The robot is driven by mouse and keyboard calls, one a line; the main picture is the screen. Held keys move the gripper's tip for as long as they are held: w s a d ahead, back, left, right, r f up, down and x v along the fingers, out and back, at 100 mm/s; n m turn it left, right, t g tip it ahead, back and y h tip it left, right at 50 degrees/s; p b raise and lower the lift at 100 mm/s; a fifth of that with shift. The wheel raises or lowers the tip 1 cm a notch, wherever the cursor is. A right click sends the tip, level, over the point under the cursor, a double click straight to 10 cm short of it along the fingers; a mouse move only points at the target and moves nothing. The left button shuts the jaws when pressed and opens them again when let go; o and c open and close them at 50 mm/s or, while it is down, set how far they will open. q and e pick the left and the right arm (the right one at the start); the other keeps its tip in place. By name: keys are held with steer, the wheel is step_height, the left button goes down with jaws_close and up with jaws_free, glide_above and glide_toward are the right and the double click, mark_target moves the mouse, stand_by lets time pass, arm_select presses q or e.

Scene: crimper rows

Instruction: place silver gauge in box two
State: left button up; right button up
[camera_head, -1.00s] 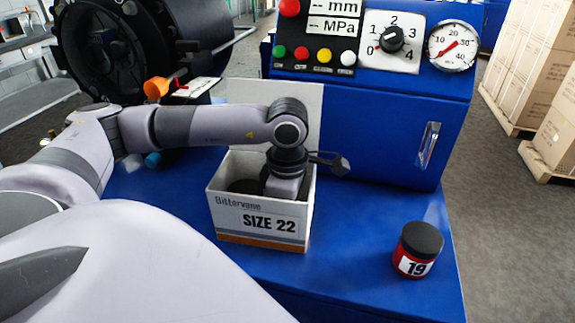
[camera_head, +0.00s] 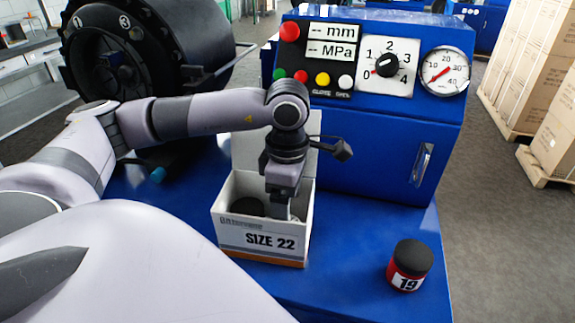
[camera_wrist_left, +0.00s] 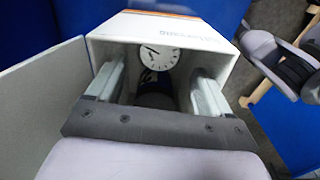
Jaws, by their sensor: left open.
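An open white box (camera_head: 262,252) labelled SIZE 22 stands on the blue bench top in the head view. My left gripper (camera_head: 285,209) points down into its opening. In the left wrist view, a round gauge (camera_wrist_left: 158,55) with a white dial sits inside the box (camera_wrist_left: 190,30), near its printed wall. The left gripper's fingers (camera_wrist_left: 157,88) are apart, with nothing clamped between them. A dark round thing (camera_head: 247,206) also lies in the box in the head view. The gauge's dial is not clear in the head view. My right gripper is not in view.
A red jar (camera_head: 408,267) with a black lid, marked 19, stands at the bench's right edge. A blue control panel (camera_head: 375,130) rises behind the box. A large black drum (camera_head: 140,45) is at the back left. The bench between box and jar is clear.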

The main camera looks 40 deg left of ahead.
arm_select(q)
steer(key=shift+r, duration=2.1)
